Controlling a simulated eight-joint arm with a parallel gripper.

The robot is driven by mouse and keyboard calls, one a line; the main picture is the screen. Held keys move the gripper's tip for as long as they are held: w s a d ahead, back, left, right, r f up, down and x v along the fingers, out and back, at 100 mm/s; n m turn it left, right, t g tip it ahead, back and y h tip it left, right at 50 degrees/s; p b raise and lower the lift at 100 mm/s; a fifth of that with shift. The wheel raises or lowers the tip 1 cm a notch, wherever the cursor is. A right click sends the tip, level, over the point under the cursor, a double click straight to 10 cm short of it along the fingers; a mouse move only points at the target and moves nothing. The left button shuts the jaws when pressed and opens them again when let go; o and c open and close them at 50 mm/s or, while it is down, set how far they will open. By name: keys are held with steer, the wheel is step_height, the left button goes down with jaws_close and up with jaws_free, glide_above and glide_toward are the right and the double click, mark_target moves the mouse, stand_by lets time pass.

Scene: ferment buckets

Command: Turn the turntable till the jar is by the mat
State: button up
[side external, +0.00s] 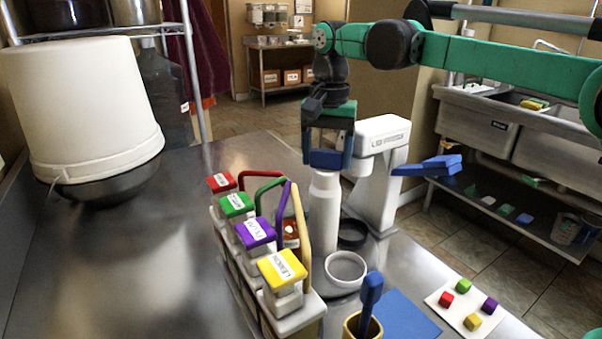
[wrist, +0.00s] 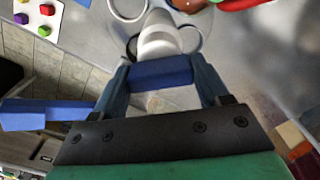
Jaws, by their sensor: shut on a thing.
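A white jar-like bottle (side external: 323,215) stands upright near the middle in the side view, with its pale body also below my gripper in the wrist view (wrist: 160,40). My gripper (side external: 328,160) is above it, its fingers shut on a blue block (wrist: 161,72) at the bottle's top. I cannot tell whether the block is a lid or a handle. The grey turntable (side external: 338,291) is partly hidden beneath a white ring (side external: 346,267). A black ring (side external: 352,234) lies behind the bottle. The blue mat (side external: 405,317) lies at the front right of the turntable.
A rack of bottles with red, green, purple and yellow (side external: 283,269) lids stands close on the left. A yellow cup (side external: 362,326) holds a blue-handled tool in front. A white lid press (side external: 378,165) with a blue lever stands behind. A card with coloured cubes (side external: 466,308) lies right.

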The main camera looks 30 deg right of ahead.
steer(key=shift+n, duration=0.6)
jaws_close()
steer(key=shift+n, duration=8.4)
steer(key=o, duration=1.5)
jaws_free()
